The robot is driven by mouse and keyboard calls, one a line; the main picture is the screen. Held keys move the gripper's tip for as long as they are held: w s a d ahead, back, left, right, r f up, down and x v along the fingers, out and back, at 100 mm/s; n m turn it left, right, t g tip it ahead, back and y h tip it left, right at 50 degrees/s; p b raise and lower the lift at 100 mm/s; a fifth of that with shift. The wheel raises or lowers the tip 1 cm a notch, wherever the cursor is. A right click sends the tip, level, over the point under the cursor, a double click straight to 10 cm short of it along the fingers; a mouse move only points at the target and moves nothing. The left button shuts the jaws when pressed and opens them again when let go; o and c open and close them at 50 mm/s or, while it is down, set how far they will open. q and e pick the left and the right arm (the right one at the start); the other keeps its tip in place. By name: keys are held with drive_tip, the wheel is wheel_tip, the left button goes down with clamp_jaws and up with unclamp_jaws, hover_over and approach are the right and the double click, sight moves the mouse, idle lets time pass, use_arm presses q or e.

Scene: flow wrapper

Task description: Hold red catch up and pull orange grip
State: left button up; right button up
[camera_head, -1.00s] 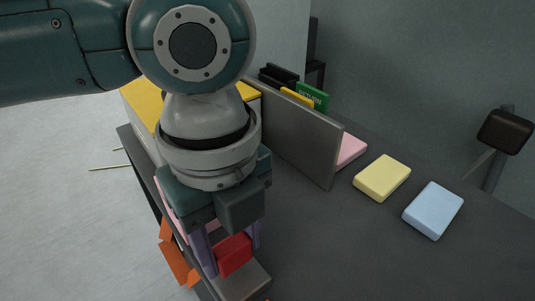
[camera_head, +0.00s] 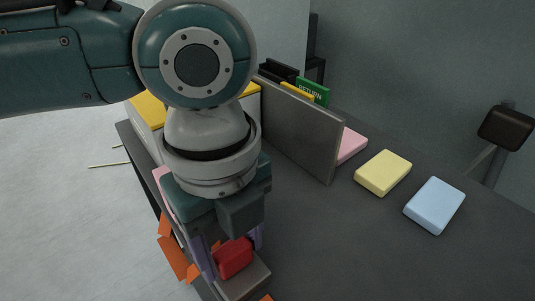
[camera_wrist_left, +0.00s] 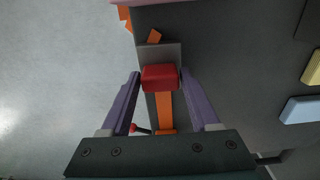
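The red catch (camera_head: 235,258) is a small red block on a grey block at the table's near left edge. It also shows in the left wrist view (camera_wrist_left: 160,78), with an orange strip (camera_wrist_left: 164,108) running from it toward the wrist. My left gripper (camera_head: 233,262) points down with one purple finger on each side of the catch. In the left wrist view, the fingertips (camera_wrist_left: 160,74) are close beside the catch with narrow gaps. Several orange pieces (camera_head: 172,258) hang at the table edge; which is the grip I cannot tell. My right gripper is out of view.
A grey upright panel (camera_head: 299,132) stands behind the gripper. A pink block (camera_head: 352,146), a yellow block (camera_head: 383,172) and a light blue block (camera_head: 434,205) lie to the right. A green sign (camera_head: 312,91) is behind the panel. The dark table's front middle is clear.

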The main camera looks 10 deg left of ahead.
use_arm(q)
drive_tip(key=o, duration=0.4)
